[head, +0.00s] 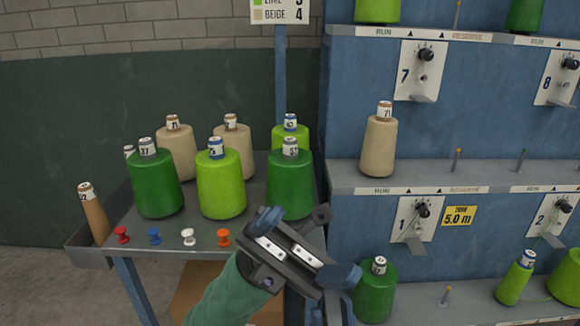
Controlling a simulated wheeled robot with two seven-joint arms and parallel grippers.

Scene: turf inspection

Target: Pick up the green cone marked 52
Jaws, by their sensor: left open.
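A dark green cone (290,187) stands upright at the right end of the front row on a grey shelf (190,228). Its tube label seems to start with 5; the second digit is hard to read. Another dark green cone (156,185) marked 37 stands front left, with a lime green cone (221,187) between them. My left gripper (303,246) is open and empty, in front of and just below the right dark green cone in the picture. It overlaps the shelf's front right corner; I cannot tell its distance from the cone. My right gripper is not in view.
Two beige cones (176,152) and another lime cone (291,133) stand behind the front row. Colored pegs (154,236) line the shelf front. A blue rack (345,240) with more cones rises close at right.

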